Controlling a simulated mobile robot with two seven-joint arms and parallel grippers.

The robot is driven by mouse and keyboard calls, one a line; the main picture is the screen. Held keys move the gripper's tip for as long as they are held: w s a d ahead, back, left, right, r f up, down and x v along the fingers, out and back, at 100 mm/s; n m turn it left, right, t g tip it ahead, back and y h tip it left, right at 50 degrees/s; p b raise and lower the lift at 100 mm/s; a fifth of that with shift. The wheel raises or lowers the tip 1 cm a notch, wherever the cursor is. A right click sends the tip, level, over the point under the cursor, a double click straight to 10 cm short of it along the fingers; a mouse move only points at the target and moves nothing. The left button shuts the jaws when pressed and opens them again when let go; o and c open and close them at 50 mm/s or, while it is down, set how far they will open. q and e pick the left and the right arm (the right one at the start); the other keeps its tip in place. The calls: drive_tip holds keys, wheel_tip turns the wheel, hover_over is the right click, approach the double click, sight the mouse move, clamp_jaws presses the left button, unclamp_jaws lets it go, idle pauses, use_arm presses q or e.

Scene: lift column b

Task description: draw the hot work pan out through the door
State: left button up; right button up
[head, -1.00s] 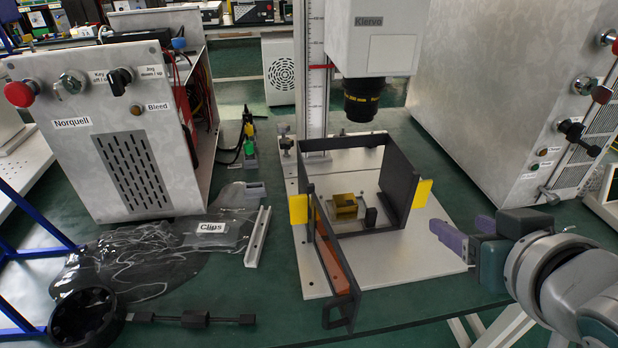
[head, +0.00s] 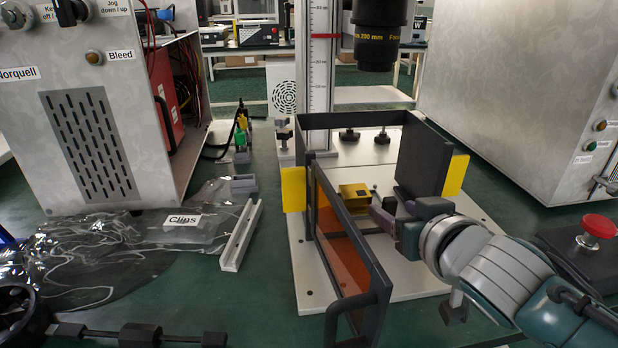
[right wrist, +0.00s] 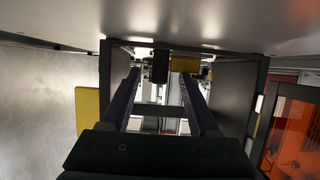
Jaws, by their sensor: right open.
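The pan with its gold-yellow block (head: 354,191) sits inside the black-framed enclosure (head: 428,155), partly hidden by my right gripper. The orange-windowed door (head: 345,250) stands swung open toward the front, its black handle (head: 358,312) at the near end. My right gripper (head: 382,208) is open and reaches in through the doorway from the right, close to the pan. In the right wrist view a dark upright block (right wrist: 160,66), seemingly the pan's handle, shows between the two fingers near their tips, with the yellow block (right wrist: 186,63) behind it. Contact cannot be told.
A lens (head: 378,35) hangs above the enclosure. Yellow side panels (head: 293,189) flank it. A light rail (head: 241,236) and clips bag (head: 182,228) lie to the left. A metal cabinet (head: 530,90) and red button (head: 599,227) stand right.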

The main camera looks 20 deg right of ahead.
drive_tip(key=shift+b+x, duration=0.3)
drive_tip(key=shift+x, duration=0.9)
drive_tip(key=shift+c, duration=1.4)
clamp_jaws()
drive_tip(key=shift+r, duration=0.15)
drive_tip(key=shift+r+p, duration=0.65)
drive_tip(key=shift+p, duration=0.1)
